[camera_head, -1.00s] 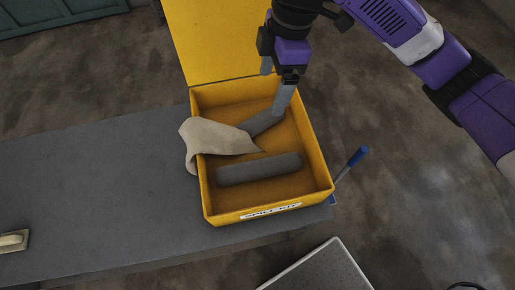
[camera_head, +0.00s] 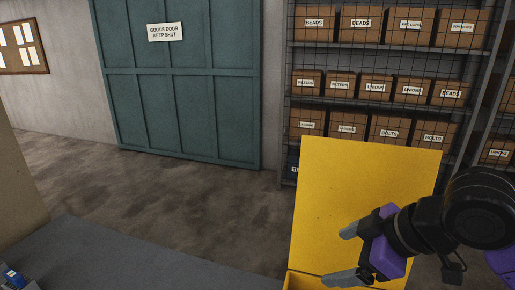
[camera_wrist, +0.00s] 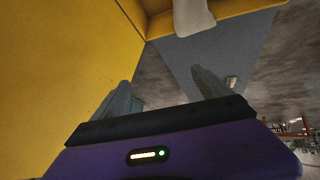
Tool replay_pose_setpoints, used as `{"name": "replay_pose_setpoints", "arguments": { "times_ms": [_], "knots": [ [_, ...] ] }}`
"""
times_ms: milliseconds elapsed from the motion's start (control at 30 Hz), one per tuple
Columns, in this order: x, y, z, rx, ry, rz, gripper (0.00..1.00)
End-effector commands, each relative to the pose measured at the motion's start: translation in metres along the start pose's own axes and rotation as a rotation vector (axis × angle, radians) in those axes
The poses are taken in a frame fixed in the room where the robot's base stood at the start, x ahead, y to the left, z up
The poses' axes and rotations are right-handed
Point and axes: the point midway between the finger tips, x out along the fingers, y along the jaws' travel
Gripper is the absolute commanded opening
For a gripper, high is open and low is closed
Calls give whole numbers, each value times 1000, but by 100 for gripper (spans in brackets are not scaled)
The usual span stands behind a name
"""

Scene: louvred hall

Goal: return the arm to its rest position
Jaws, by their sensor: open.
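My gripper (camera_head: 345,255) is raised at the lower right of the head view, in front of the upright yellow lid (camera_head: 365,185) of a box. Its two grey fingers are spread apart and point left, with nothing between them. In the wrist view my gripper (camera_wrist: 160,84) also shows open and empty, with the yellow lid (camera_wrist: 60,50) filling the left side. Part of the arm shows behind the gripper at the right edge of the head view. Only a sliver of the yellow box (camera_head: 298,283) shows at the bottom edge, so its inside is hidden.
A grey bench top (camera_head: 130,258) lies at lower left. A teal goods door (camera_head: 180,100) and shelves of labelled cartons (camera_head: 375,85) stand behind. In the wrist view a pale cloth (camera_wrist: 193,16) hangs at the box edge. Bare floor (camera_head: 150,185) lies before the door.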

Motion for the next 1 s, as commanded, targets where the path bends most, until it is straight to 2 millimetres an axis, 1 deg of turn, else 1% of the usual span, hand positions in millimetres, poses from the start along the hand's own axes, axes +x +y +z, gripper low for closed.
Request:
{"name": "replay_pose_setpoints", "arguments": {
  "times_ms": [33, 67, 100, 200, 300, 400, 433, 500, 567, 667, 767, 867, 1000],
  "knots": [
    [0, 5, -20, 26, 95, 35, 87],
    [-1, 9, -32, 42, 153, 60, 87],
    [-4, 14, -49, 65, 234, 90, 87],
    [-15, 24, -84, 129, 426, 159, 87],
    [-31, 34, -111, 205, 618, 229, 87],
    [-50, 43, -126, 294, 797, 298, 87],
    [-55, 45, -128, 321, 845, 319, 87],
    [-66, 50, -127, 387, 946, 368, 87],
    [-75, 52, -123, 443, 1023, 410, 87],
    [-85, 52, -108, 534, 1125, 483, 87],
    [-90, 49, -85, 622, 1200, 559, 87],
    [-90, 40, -58, 701, 1246, 635, 87],
    [-86, 18, -16, 794, 1268, 739, 87]
  ]
}}
